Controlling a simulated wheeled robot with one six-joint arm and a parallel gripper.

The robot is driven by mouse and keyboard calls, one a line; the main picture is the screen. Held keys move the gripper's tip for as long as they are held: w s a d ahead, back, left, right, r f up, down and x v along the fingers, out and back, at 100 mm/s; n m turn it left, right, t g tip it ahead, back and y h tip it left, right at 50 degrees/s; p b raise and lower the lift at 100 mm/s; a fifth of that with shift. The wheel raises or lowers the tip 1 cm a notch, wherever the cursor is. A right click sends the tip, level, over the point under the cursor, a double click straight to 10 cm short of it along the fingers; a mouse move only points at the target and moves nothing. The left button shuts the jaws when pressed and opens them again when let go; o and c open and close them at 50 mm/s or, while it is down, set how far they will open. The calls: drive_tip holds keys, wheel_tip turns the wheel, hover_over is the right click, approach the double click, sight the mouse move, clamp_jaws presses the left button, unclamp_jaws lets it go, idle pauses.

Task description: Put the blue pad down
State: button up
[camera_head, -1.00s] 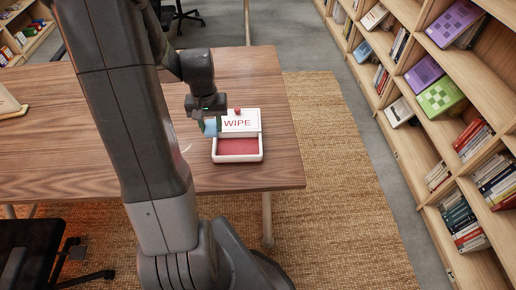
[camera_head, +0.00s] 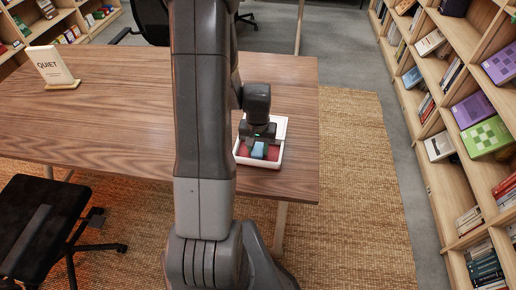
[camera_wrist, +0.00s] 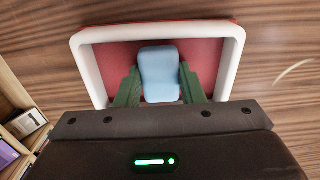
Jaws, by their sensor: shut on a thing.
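The blue pad (camera_wrist: 159,72) is between the green fingers of my gripper (camera_wrist: 158,85), which is shut on it. In the head view the blue pad (camera_head: 259,150) shows below my gripper (camera_head: 259,146), over the white-rimmed tray (camera_head: 262,164) with a red floor. In the wrist view the tray's white rim (camera_wrist: 86,70) surrounds the pad on the visible sides. I cannot tell whether the pad touches the red floor. My gripper hides the tray's back part and its lettering.
The tray stands near the right end of the wooden table (camera_head: 120,100). A "QUIET" sign (camera_head: 52,66) stands at the table's left. A black chair (camera_head: 40,220) is at the front left, and bookshelves (camera_head: 455,110) line the right. The table between sign and tray is largely clear.

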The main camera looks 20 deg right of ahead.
sight(258, 149)
drive_tip(key=shift+f, duration=0.3)
drive_tip(key=shift+f, duration=0.15)
drive_tip(key=o, duration=1)
drive_tip(key=shift+o, duration=0.2)
wheel_tip(258, 149, up, 12)
wheel_tip(258, 149, down, 12)
drive_tip(key=shift+r, duration=1.1)
